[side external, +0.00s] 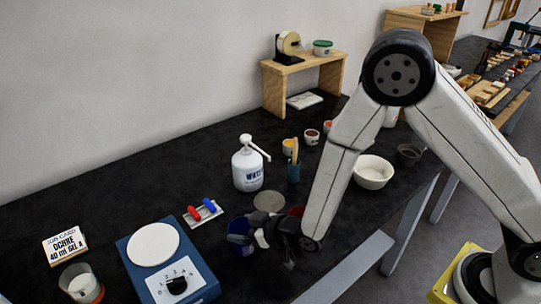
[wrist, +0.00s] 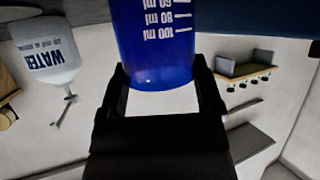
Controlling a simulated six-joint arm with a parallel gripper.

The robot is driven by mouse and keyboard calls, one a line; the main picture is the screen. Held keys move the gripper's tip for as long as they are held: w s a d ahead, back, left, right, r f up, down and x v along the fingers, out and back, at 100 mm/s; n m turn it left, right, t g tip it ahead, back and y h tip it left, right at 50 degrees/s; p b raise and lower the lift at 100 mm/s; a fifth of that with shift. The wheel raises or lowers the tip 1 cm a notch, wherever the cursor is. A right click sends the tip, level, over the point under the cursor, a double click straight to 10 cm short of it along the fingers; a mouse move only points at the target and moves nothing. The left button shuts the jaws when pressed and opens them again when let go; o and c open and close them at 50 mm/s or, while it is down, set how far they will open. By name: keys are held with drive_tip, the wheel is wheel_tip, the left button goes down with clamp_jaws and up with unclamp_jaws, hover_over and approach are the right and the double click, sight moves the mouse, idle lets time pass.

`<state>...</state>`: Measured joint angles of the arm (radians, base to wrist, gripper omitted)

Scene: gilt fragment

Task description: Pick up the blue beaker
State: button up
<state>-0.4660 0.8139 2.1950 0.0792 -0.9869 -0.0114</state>
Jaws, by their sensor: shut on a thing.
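The blue beaker (side external: 239,230) is in the side view between the blue hot plate and my arm, partly hidden by my gripper (side external: 262,238). In the wrist view, the translucent blue beaker (wrist: 155,40) with white volume marks fills the top centre, and the picture is upside down. The dark fingers of my gripper (wrist: 160,78) lie on either side of the beaker and are shut on it. I cannot tell whether the beaker's base touches the dark table.
A blue hot plate (side external: 168,262) stands left of the beaker. A white water bottle (side external: 247,168), a rack with red and blue pieces (side external: 203,212), a grey disc (side external: 270,201) and a red container (side external: 297,211) are nearby. A white bowl (side external: 373,172) sits right, beyond my forearm.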

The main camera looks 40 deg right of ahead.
drive_tip(key=shift+r, duration=0.15)
wheel_tip(320, 180, up, 10)
idle(0.8)
idle(0.6)
